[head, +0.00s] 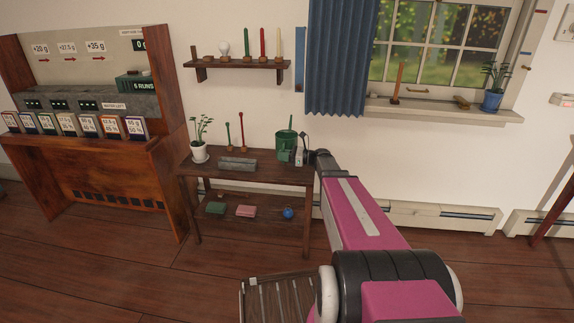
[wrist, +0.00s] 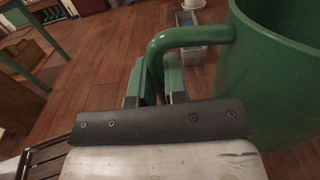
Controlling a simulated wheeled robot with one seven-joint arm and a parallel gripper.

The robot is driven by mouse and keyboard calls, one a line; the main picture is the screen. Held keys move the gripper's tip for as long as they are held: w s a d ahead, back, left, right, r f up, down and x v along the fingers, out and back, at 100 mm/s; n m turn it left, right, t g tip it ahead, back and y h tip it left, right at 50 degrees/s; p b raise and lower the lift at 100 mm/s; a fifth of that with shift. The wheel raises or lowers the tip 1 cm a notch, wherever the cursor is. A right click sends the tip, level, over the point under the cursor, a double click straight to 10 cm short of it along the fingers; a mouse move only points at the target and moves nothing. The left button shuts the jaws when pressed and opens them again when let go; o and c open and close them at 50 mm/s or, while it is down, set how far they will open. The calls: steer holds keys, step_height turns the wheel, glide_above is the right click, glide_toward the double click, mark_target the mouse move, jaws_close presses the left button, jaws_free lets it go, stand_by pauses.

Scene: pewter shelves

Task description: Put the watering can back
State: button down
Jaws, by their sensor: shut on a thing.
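The green watering can (head: 286,145) is at the right end of the wooden table's top in the head view. In the wrist view the watering can (wrist: 280,75) fills the right side, upright or nearly so, with its curved handle reaching left. My gripper (head: 303,150) is beside the can on its right in the head view. In the wrist view my gripper (wrist: 155,82) is shut on the handle, with one finger on each side of it. I cannot tell whether the can's base touches the tabletop.
The wooden table (head: 260,177) also holds a white potted plant (head: 200,153), a grey tray (head: 238,164) and two thin upright tools. Its lower shelf holds small items. A wall shelf (head: 235,63) hangs above. A slatted wooden piece (head: 275,298) stands near my arm.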

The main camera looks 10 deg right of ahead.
steer(key=shift+w+d+f, duration=0.25)
steer(key=shift+d+f, duration=0.1)
steer(key=shift+f, duration=0.55)
steer(key=shift+w+d+f, duration=0.2)
steer(key=shift+d+f, duration=0.15)
steer(key=shift+f, duration=0.55)
steer(key=shift+w+d+f, duration=0.25)
steer(key=shift+d+f, duration=0.1)
steer(key=shift+f, duration=0.65)
steer(key=c, duration=1.1)
jaws_free()
steer(key=shift+c, duration=0.2)
